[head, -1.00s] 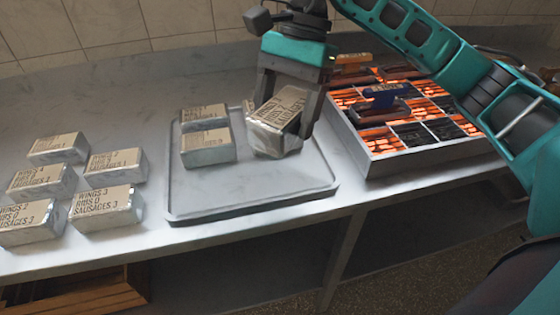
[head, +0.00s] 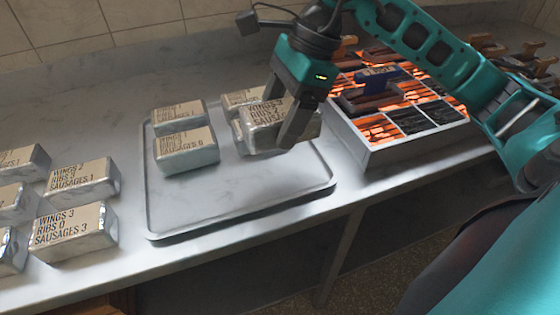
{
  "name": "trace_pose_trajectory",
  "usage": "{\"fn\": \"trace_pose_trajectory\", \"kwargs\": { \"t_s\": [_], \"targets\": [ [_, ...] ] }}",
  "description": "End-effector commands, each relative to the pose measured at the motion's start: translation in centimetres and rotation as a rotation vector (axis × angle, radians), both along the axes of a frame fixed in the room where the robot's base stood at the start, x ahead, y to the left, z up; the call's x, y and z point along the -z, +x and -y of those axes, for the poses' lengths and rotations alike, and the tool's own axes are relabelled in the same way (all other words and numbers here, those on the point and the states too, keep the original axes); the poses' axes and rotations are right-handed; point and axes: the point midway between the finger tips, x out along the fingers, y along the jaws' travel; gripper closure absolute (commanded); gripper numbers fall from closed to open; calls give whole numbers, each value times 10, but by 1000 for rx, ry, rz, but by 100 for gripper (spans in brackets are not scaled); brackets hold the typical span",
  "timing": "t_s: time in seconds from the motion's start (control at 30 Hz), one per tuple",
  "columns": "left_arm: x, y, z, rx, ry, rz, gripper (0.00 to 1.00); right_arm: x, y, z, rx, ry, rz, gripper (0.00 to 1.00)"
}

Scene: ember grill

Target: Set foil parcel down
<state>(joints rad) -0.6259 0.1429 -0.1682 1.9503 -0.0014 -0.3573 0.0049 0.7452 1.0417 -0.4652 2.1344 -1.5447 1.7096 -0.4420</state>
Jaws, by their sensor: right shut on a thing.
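The foil parcel (head: 262,116) with a paper label reading "RIBS 2" is in my right gripper (head: 284,122), at the right back part of the grey tray (head: 240,196). The gripper is shut on it, with a finger across its right part. The parcel looks nearly level; I cannot tell whether it touches the tray. Another foil parcel (head: 240,97) shows just behind it, partly hidden. Two more parcels, one at the back (head: 179,116) and one in front (head: 187,151), sit on the tray's left side. My left gripper is not in view.
Several labelled foil parcels (head: 74,230) stand on the counter left of the tray. A grill (head: 395,148) with glowing coals and dark grates is close to the tray's right. The front half of the tray is clear. The counter edge runs along the front.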

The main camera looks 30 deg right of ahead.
Motion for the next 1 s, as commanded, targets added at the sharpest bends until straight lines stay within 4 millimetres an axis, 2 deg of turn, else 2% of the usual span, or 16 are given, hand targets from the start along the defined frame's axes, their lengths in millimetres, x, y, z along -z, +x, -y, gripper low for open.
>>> {"fn": "trace_pose_trajectory", "kwargs": {
  "t_s": [0.03,0.2,0.43,0.63,1.0],
  "targets": [
    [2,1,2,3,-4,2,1,16,-1,0,-1,0,-5,69],
    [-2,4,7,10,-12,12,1,46,0,0,0,1,-1,69],
    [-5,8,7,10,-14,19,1,63,0,0,-2,1,0,69],
    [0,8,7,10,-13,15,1,91,-1,0,-2,1,-2,69],
    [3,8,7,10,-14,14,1,97,0,0,-2,0,3,69]
  ]
}}
